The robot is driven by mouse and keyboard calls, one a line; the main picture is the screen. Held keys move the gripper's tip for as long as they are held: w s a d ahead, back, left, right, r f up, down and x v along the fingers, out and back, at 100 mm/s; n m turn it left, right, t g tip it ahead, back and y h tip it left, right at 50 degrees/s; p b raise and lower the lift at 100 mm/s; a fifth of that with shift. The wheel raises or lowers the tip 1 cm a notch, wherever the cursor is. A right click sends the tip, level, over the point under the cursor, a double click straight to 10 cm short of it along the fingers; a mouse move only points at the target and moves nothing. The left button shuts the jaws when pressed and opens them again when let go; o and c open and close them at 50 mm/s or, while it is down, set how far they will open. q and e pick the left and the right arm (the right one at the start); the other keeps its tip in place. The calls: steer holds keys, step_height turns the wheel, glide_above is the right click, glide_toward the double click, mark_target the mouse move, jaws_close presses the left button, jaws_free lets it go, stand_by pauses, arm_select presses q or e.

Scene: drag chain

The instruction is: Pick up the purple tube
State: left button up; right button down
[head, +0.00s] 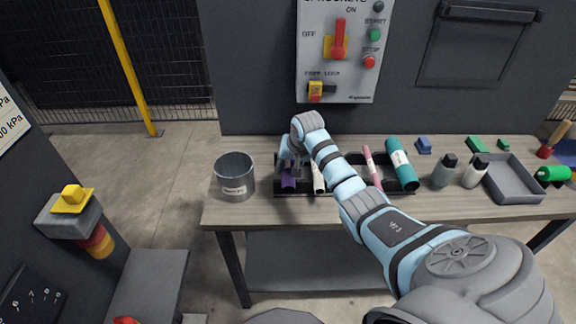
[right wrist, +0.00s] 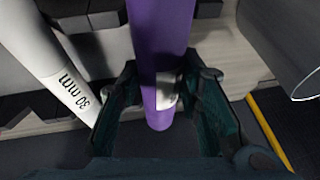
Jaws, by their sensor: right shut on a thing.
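The purple tube (head: 288,181) lies in the black rack on the table in the head view, partly hidden by my right gripper (head: 291,166). In the right wrist view the purple tube (right wrist: 161,45) runs down between the two fingers of my right gripper (right wrist: 165,95), with a pale label on its side. The right gripper is shut on the purple tube. My left gripper is not in view.
A pink tube (head: 371,165) and a teal tube (head: 402,165) lie further right in the rack (head: 350,187). A grey metal can (head: 234,177) stands to the left.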

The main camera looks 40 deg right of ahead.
mark_target(289, 163)
step_height(289, 163, up, 20)
steer(key=p, duration=0.2)
steer(key=shift+p, duration=0.35)
